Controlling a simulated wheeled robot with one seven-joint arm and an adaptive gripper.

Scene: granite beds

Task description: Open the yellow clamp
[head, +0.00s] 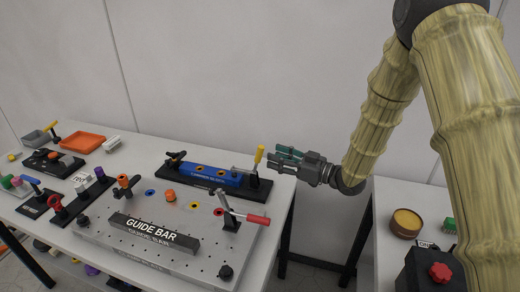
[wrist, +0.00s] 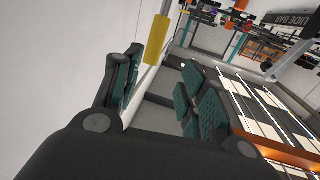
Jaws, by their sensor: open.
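The yellow clamp's upright yellow handle (head: 259,153) stands at the right end of a black base (head: 258,190) carrying a blue block, near the table's right rear edge. My gripper (head: 277,157) is open, pointing left, with its fingertips just right of the handle. In the wrist view the yellow handle (wrist: 156,40) shows at the top, just right of the left green-padded finger. A pale rod runs down from it beside that finger. My open gripper (wrist: 160,92) spans the middle of that view. I cannot tell whether a finger touches the handle.
A red-handled clamp (head: 257,219) and a dark guide bar (head: 154,232) sit on the grey plate in front. Another yellow handle (head: 50,126) and an orange tray (head: 82,142) are at the far left. A second table (head: 385,250) stands at right. The wall is close behind.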

